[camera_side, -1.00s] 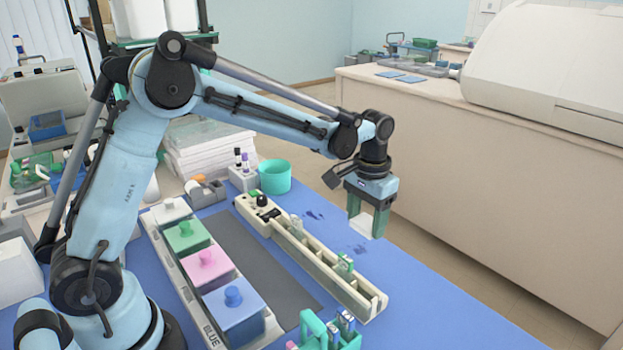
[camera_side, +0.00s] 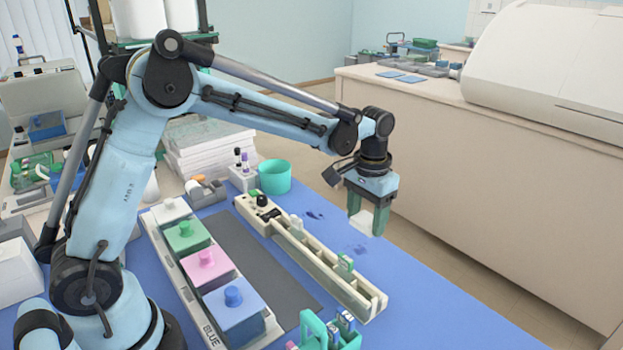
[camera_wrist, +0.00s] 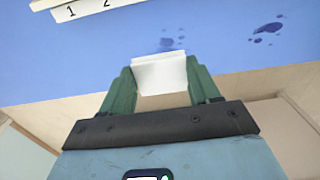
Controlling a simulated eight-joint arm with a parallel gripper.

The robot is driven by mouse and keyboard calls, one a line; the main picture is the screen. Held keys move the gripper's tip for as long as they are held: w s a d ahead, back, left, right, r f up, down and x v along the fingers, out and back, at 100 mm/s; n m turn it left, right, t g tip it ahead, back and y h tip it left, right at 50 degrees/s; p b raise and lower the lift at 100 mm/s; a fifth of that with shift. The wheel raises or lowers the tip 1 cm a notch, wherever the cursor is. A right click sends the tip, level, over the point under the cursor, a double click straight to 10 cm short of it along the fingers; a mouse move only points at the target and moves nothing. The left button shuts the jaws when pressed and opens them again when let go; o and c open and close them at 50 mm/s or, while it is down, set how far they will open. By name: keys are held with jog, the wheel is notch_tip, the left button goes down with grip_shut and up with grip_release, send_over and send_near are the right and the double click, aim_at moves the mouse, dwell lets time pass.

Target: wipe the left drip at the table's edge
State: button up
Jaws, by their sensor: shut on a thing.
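My gripper (camera_side: 369,212) is shut on a white pad (camera_wrist: 160,72), which sticks out between the green fingers. The pad also shows in the side view (camera_side: 364,222). The gripper hangs at the blue table's far edge, and the pad looks apart from the table surface. In the side view a dark blue drip (camera_side: 314,215) lies on the left and a fainter, smeared one (camera_side: 358,250) on the right, near the gripper. In the wrist view the faint drip (camera_wrist: 172,43) is just beyond the pad, and the darker drip (camera_wrist: 268,30) is to its right.
A long cream slide rail (camera_side: 310,258) with upright slides runs beside the drips. Colored lidded staining jars (camera_side: 232,306) stand in a row nearer my base. A teal cup (camera_side: 275,177) stands behind the rail. The blue table (camera_side: 430,310) is clear at lower right.

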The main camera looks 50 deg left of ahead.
aim_at(363, 255)
jog(key=shift+f, duration=3.55)
jog(key=shift+a+f, duration=0.2)
jog(key=shift+a, duration=0.5)
jog(key=shift+c, duration=0.4)
jog(key=shift+a, duration=1.25)
jog(key=shift+d, duration=2)
jog(key=shift+r, duration=4.05)
